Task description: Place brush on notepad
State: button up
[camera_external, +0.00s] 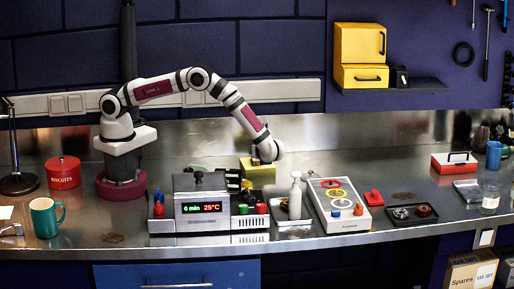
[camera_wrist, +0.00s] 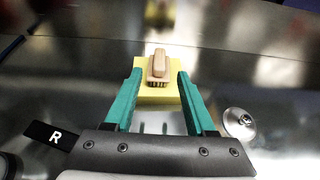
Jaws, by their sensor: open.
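In the wrist view the brush (camera_wrist: 158,66), with a light wooden back and bristles below, appears on top of the yellow notepad (camera_wrist: 158,95). My gripper (camera_wrist: 159,75) is open, with one teal finger on each side of the brush and a gap between each finger and the brush. In the external view the yellow notepad (camera_external: 257,167) is on the bench, just below the end of my arm. The brush and the fingers cannot be made out clearly in that view.
In front stand a grey device with a display (camera_external: 202,208), a white pump bottle (camera_external: 295,196) and a panel with coloured buttons (camera_external: 339,205). A red biscuit tin (camera_external: 63,173) and a teal mug (camera_external: 44,218) are at left. The metal bench behind the notepad looks clear.

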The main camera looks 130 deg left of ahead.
jog(key=w+d+r+t+h, duration=0.1)
jog(key=w+d+r, duration=0.2)
jog(key=d+r, duration=0.4)
jog(key=s+d+r+n+t+h, duration=0.25)
jog(key=s+d+r, duration=0.25)
jog(key=d+r, duration=0.35)
jog(key=s+d+f+t+h, duration=0.1)
jog(key=s+d+t+h, duration=0.3)
jog(key=s+d, duration=0.9)
jog(key=s+n+t, duration=0.1)
jog(key=s+t, duration=0.1)
jog(key=shift+s+d, duration=0.25)
jog(key=shift+s, duration=0.1)
